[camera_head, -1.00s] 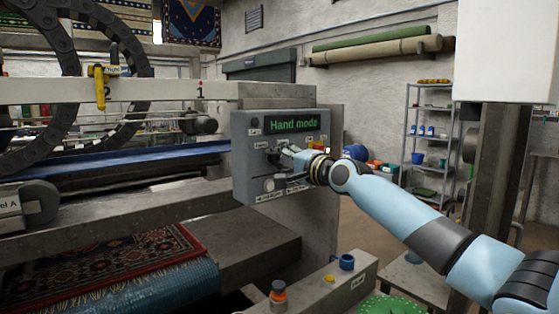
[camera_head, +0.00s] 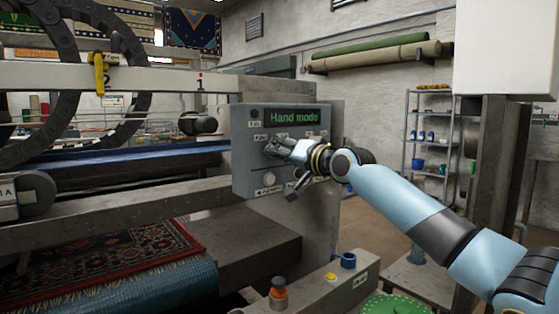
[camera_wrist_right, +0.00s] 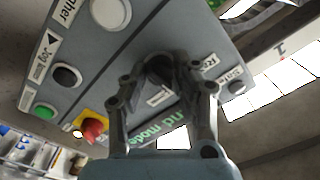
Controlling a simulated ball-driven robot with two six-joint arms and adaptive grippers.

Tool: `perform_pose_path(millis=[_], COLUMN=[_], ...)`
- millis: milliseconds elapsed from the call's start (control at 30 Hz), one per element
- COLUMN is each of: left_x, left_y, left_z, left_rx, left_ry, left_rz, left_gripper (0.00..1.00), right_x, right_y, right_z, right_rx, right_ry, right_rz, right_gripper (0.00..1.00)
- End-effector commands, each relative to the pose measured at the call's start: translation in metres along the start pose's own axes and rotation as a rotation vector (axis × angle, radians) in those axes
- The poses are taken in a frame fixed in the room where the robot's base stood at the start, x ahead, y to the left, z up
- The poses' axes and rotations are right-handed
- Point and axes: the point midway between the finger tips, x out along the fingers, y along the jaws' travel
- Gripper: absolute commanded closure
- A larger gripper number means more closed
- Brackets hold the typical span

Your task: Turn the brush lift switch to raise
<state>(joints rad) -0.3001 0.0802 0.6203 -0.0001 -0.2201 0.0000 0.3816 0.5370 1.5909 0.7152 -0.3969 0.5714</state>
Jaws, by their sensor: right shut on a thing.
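The grey control panel (camera_head: 240,165) stands at the centre of the head view with a green "Hand mode" display (camera_head: 293,117). My right gripper (camera_head: 272,149) reaches in from the right and is at the panel face below the display. In the right wrist view my right gripper (camera_wrist_right: 158,85) has its two fingers on either side of a dark switch knob (camera_wrist_right: 158,67), shut on it. A label starting with "Ra" (camera_wrist_right: 209,62) is beside the knob. The fingers hide part of the knob, so its exact pointing is unclear. My left gripper is not in view.
A red-and-yellow emergency button (camera_wrist_right: 92,128), a green button (camera_wrist_right: 46,111) and a black button (camera_wrist_right: 67,75) sit near the gripper on the panel. A patterned rug (camera_head: 110,265) lies at lower left.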

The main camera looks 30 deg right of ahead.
Motion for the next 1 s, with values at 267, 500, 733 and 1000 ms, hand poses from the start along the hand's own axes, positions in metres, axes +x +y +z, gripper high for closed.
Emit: perform_pose_path(millis=[267,500,733,1000], left_x=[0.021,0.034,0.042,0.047], left_y=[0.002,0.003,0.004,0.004], left_z=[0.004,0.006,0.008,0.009], left_rx=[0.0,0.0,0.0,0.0], left_ry=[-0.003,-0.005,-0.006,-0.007], left_rz=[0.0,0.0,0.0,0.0], left_gripper=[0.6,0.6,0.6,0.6], right_x=[0.0,0.0,0.0,0.0], right_y=[0.003,0.003,0.002,0.002], right_z=[0.003,0.003,0.003,0.002], right_rx=[-0.262,-0.471,-0.623,-0.721], right_ry=[-0.002,-0.002,-0.003,-0.004], right_rz=[0.001,0.002,0.001,0.001], right_gripper=[1.0,1.0,1.0,1.0])
